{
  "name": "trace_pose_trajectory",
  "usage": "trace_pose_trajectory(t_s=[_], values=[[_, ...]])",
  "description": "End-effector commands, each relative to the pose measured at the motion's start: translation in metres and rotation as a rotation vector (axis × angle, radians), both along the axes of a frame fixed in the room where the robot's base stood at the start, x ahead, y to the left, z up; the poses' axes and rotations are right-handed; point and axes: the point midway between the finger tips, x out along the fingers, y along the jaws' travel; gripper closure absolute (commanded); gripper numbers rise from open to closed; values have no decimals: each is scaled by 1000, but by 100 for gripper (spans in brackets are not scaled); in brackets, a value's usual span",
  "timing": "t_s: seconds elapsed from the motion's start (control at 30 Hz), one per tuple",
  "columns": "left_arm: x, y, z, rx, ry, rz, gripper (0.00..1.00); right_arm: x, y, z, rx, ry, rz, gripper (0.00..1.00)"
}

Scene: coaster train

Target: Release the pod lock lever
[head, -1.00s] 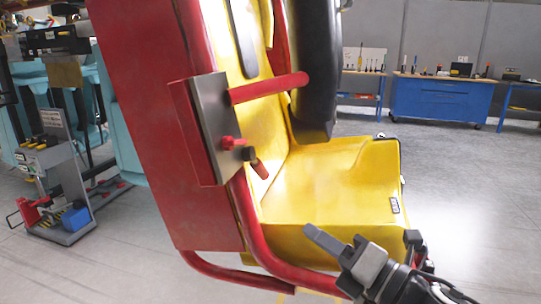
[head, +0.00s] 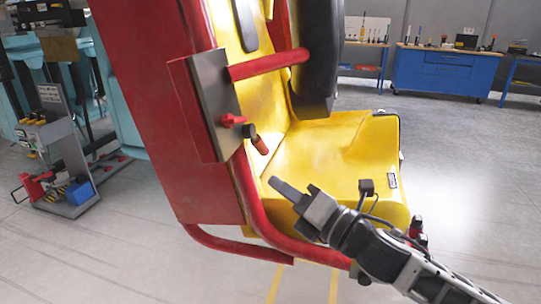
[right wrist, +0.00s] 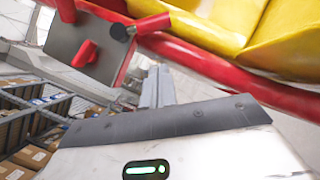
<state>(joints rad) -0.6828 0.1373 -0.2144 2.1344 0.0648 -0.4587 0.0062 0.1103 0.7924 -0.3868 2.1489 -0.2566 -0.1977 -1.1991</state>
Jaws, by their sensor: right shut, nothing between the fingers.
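A yellow seat pod (head: 340,170) with a red frame fills the middle of the head view. A dark plate (head: 214,92) on its side carries a red knob (head: 233,121) and a short lever (head: 260,145) with a black pivot and a red grip. The lever points down and right. My right gripper (head: 279,185) is shut and empty, below and slightly right of the lever, apart from it. In the right wrist view the fingers (right wrist: 158,86) stand below the lever's red grip (right wrist: 150,24), with the plate (right wrist: 62,38) at upper left. My left gripper is out of view.
A red tube (head: 250,205) of the pod frame runs close to my right gripper. A black padded restraint (head: 316,60) hangs above the seat. A blue workbench (head: 445,75) stands far back right, and a grey cart (head: 60,160) stands at left.

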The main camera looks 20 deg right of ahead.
Motion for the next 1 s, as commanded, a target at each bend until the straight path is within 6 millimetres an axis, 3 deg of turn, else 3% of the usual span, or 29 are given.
trace_pose_trajectory(t_s=[0.13, 0.4, 1.0], values=[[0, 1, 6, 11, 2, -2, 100, 26, 15, 8, 2, -3, 2, 100], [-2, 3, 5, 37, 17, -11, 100, 53, 7, 24, -1, -2, 0, 100], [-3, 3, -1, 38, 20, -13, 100, 57, 4, 24, -11, -14, 2, 100]])
